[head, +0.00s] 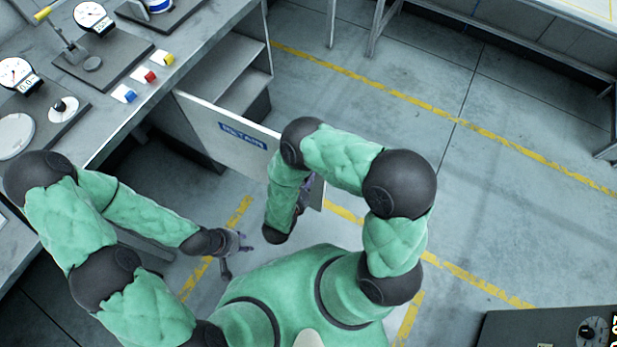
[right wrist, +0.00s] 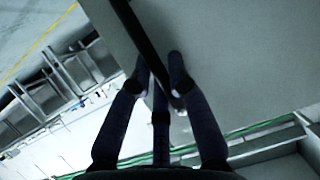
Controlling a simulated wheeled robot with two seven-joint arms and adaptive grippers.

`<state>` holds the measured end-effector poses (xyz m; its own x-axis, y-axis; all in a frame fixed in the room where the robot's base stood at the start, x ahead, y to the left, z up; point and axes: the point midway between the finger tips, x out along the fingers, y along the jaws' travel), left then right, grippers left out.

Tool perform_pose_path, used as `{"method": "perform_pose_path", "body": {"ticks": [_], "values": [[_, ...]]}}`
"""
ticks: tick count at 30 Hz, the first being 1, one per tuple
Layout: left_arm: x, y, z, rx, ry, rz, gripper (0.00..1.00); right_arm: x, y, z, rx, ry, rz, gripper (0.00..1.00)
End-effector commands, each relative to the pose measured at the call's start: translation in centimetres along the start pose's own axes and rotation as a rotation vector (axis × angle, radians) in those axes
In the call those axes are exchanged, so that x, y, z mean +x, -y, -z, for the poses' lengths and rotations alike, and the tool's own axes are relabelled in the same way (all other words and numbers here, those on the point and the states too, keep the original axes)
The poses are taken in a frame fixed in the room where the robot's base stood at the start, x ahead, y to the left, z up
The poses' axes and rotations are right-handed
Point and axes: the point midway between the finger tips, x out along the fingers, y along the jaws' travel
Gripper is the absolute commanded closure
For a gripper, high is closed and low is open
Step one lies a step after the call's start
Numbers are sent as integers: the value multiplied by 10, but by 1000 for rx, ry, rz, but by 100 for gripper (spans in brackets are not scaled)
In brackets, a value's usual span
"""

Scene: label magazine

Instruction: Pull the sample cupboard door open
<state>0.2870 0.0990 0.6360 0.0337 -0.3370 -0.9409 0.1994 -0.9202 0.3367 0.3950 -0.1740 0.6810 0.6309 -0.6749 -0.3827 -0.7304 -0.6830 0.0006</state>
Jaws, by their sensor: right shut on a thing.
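The sample cupboard door (head: 205,116) is a pale panel with a blue label. It stands swung out from the cupboard (head: 235,75), and the shelves inside show. In the right wrist view the door (right wrist: 235,60) fills the upper right, with a dark bar handle (right wrist: 138,32) across it. My right gripper (right wrist: 160,72) is shut on the handle, its fingers around the bar's lower end. In the head view my right arm hides most of that gripper and the handle. My left gripper (head: 234,254) is open and empty, low in front of the bench, apart from the door.
The grey bench (head: 110,120) at left carries gauges, a lever press (head: 75,50) and blue, red and yellow buttons (head: 150,76). Floor with yellow lines (head: 400,98) is clear to the right. A dark box with a dial (head: 550,325) stands at lower right.

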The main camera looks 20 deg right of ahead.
Motion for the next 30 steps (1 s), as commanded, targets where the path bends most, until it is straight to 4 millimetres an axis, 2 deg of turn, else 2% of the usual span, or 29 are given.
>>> {"method": "perform_pose_path", "body": {"ticks": [14, 15, 17, 18, 30], "values": [[0, 0, 0, 0, 0, 0, 60, 0, 1, 1, 0, -3, 0, 100], [0, 0, 0, 0, 0, 0, 60, 0, 1, 1, 0, -3, 0, 76], [0, 0, 0, 0, 0, 0, 60, 0, 1, 1, 0, -2, 0, 59], [0, 0, 0, 0, 0, 0, 60, 0, 1, 1, 0, -2, 0, 57], [0, 0, 0, 0, 0, 0, 60, -4, 1, 0, -1, -1, 3, 57]]}}
